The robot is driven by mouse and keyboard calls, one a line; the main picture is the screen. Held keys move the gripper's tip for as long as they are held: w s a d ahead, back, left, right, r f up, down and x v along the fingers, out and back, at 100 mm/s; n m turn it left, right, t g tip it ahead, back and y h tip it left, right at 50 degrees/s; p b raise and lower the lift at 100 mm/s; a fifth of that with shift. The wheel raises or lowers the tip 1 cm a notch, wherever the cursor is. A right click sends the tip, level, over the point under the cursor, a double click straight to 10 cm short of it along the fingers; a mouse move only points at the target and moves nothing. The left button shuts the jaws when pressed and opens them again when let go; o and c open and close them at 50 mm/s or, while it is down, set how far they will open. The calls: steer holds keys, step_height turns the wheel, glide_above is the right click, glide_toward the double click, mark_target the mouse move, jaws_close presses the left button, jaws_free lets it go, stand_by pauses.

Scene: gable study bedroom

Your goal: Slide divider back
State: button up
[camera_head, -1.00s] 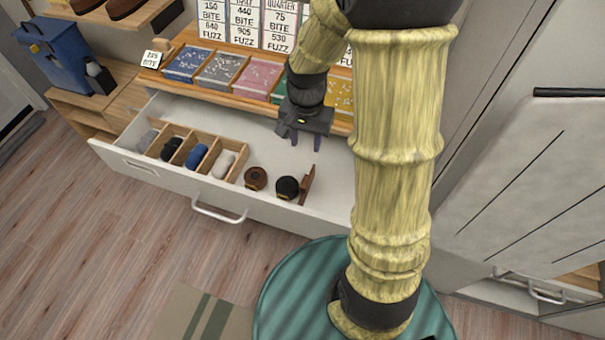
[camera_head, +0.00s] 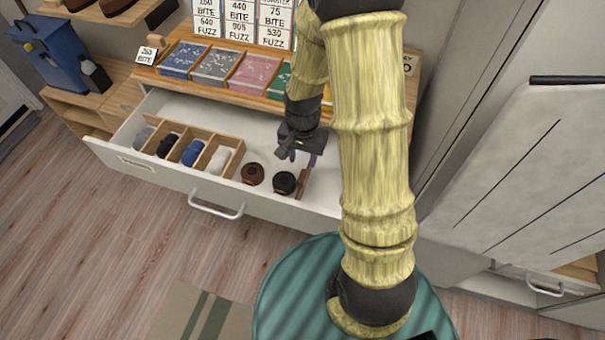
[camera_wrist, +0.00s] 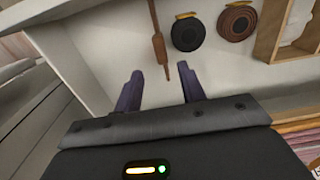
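The divider (camera_head: 303,183) is a thin brown wooden piece in the open white drawer (camera_head: 268,207), just right of a black round item. In the wrist view the divider (camera_wrist: 158,45) is long and narrow, and its near end shows between my two finger tips, closer to the right one. My gripper (camera_head: 302,157) is over the drawer at the divider's back end. In the wrist view my gripper (camera_wrist: 161,82) is open, its dark purple fingers well apart and nothing held. I cannot tell whether the fingers are down at the divider's height.
A black round item (camera_head: 284,183) and a brown one (camera_head: 253,174) sit left of the divider. A wooden compartment box (camera_head: 205,137) with rolled items is further left. A counter with coloured trays (camera_head: 217,65) overhangs the drawer's back.

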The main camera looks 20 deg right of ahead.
mark_target(302, 176)
steer(key=f, duration=0.8)
steer(key=shift+w+a, duration=0.1)
steer(key=shift+a, duration=0.1)
steer(key=shift+d+f, duration=0.3)
steer(key=shift+a, duration=0.15)
jaws_close()
